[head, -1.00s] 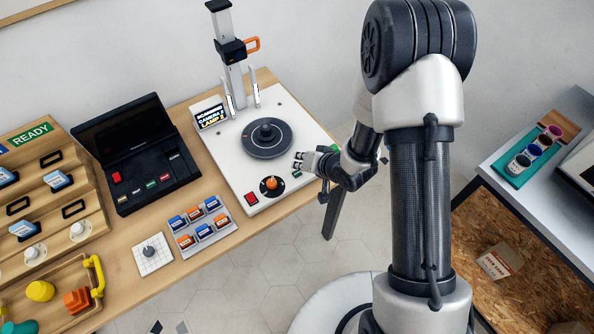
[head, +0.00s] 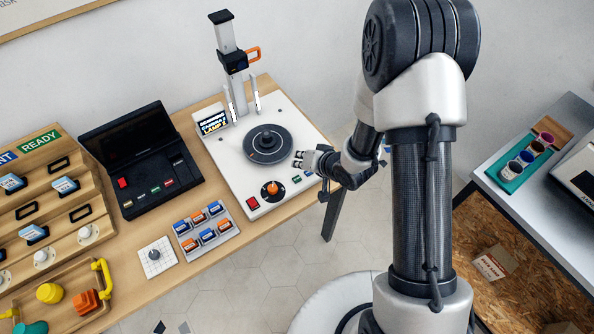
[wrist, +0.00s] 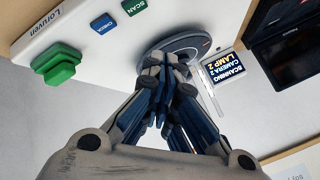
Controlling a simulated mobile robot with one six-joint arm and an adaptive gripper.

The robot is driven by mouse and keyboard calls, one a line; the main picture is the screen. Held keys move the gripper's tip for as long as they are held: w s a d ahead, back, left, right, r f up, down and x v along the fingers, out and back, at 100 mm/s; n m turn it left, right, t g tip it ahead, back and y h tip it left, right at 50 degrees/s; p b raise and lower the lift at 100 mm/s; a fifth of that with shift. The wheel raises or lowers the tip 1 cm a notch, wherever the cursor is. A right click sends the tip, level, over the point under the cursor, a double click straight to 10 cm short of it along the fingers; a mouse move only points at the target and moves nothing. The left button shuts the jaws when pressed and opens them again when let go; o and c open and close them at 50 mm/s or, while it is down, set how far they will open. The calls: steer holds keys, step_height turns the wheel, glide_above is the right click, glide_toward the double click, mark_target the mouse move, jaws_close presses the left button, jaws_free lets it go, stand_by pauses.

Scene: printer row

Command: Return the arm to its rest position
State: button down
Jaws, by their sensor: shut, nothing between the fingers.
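My gripper (head: 300,159) is at the right side of the white scanner unit (head: 228,165), near the edge of its dark round turntable (head: 267,143). The fingers are shut and empty. In the wrist view, my gripper (wrist: 165,62) has its fingertips together, in front of the dark turntable (wrist: 195,42). Whether the fingers touch the scanner cannot be told. My arm comes down from the upper right and bends in toward the scanner.
A black laptop-like device (head: 148,175), a rack of colored cartridges (head: 207,230) and a wooden tray (head: 70,315) share the table. A grey-topped bench (head: 535,205) with a teal paint holder (head: 512,172) stands at right. Floor shows between them.

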steer(key=s+d+r+h, duration=0.1)
steer(key=d+r+h, duration=0.2)
steer(key=d+r, duration=0.5)
steer(key=s+d+r+h, duration=0.2)
steer(key=d+r+h, duration=0.15)
steer(key=r, duration=0.75)
steer(key=s+d+r+g, duration=0.1)
steer(key=s+r, duration=0.4)
steer(key=s, duration=0.6)
steer(key=s+d+r+n+g, duration=0.1)
steer(key=s+r, duration=0.5)
steer(key=s, duration=0.6)
steer(key=shift+s, duration=0.15)
steer(key=shift+r+y, duration=0.1)
steer(key=shift+y, duration=0.15)
stand_by(2.5)
